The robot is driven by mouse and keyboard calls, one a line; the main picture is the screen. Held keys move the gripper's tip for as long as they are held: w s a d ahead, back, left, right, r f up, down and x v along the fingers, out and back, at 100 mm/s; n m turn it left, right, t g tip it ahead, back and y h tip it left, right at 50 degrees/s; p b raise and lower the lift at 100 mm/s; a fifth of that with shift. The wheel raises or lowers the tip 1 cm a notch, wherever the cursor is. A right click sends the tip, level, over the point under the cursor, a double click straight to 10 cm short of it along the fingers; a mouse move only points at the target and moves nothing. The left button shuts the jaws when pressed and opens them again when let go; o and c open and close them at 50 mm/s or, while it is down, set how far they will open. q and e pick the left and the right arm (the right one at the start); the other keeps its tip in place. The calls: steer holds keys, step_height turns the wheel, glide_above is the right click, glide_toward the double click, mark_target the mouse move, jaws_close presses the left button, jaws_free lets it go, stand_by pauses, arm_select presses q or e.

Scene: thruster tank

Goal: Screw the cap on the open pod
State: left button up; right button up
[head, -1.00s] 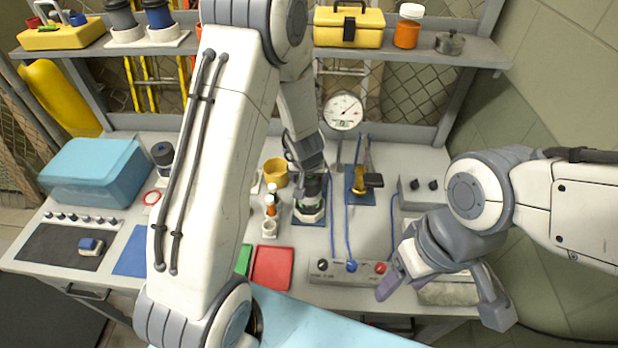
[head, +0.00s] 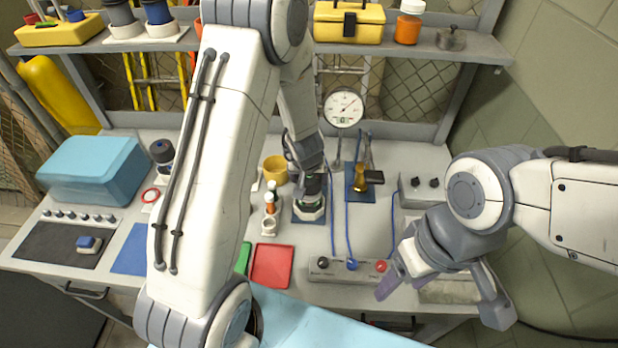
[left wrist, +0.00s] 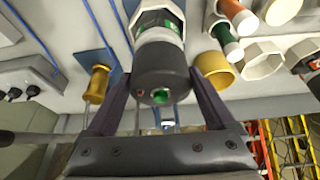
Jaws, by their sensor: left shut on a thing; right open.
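The pod (head: 309,207) stands upright in a pale holder on a dark blue mat (head: 297,218). In the left wrist view the pod (left wrist: 160,22) has a clear section with green inside. A dark grey cap (left wrist: 165,75), with small red and green ports on its end, sits at the pod's end. My left gripper (head: 314,183) is above the pod, its two fingers (left wrist: 160,85) shut on the cap's sides. Whether the thread is engaged cannot be seen. My right gripper (head: 441,298) is open and empty over the front right of the bench.
A control box with knobs (head: 348,271) and a red tray (head: 271,266) lie in front of the pod. A yellow cup (head: 275,170) and small bottles stand left of it. A brass fitting (head: 361,178) and blue cables are to the right. A gauge (head: 343,108) stands behind.

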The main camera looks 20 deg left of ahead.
arm_select(q)
steer(key=shift+f+b, duration=0.75)
steer(key=shift+f, duration=0.25)
stand_by(0.3)
steer(key=o, duration=1.1)
steer(key=shift+r, duration=0.1)
